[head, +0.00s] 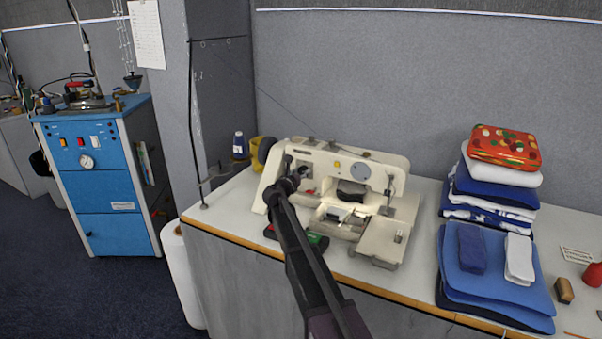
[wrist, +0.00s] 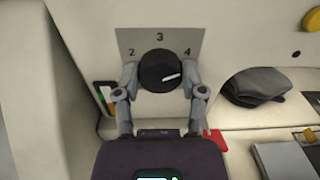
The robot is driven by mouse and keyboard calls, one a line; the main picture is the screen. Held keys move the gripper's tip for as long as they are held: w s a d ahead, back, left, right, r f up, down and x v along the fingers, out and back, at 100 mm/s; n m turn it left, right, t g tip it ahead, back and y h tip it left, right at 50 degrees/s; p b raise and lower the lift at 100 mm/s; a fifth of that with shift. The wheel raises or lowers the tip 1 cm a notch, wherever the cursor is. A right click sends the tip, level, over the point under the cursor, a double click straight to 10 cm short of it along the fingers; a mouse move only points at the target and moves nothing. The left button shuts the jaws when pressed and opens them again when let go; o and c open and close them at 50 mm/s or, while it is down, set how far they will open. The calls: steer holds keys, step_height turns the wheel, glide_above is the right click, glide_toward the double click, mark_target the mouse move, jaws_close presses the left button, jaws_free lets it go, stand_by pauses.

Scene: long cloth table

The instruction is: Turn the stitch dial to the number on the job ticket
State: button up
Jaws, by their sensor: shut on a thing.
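The stitch dial (wrist: 157,68) is a round black knob on a grey plate (wrist: 131,40) marked 2, 3 and 4. Its white line lies right of centre and points right and slightly up, a little below the 4. My gripper (wrist: 158,76) is shut on the dial, one finger on each side. In the head view my gripper (head: 296,174) reaches the front of the cream sewing machine (head: 315,152) and hides the dial. I cannot pick out the job ticket for certain, and no number on one is readable.
A stack of folded cloths (head: 497,265) lies right of the machine on the long table (head: 419,270). A thread stand (head: 204,204) and a blue spool (head: 239,141) are to its left. A blue cabinet (head: 107,195) stands further left. A paper sheet (head: 147,33) hangs above.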

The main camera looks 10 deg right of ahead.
steer(key=m, duration=0.5)
steer(key=shift+w+m, duration=0.1)
steer(key=shift+m, duration=0.2)
steer(key=m, duration=0.5)
stand_by(0.4)
steer(key=o, duration=1.2)
steer(key=shift+c, duration=0.2)
steer(key=shift+v, duration=0.85)
steer(key=v, duration=1)
steer(key=shift+s, duration=0.2)
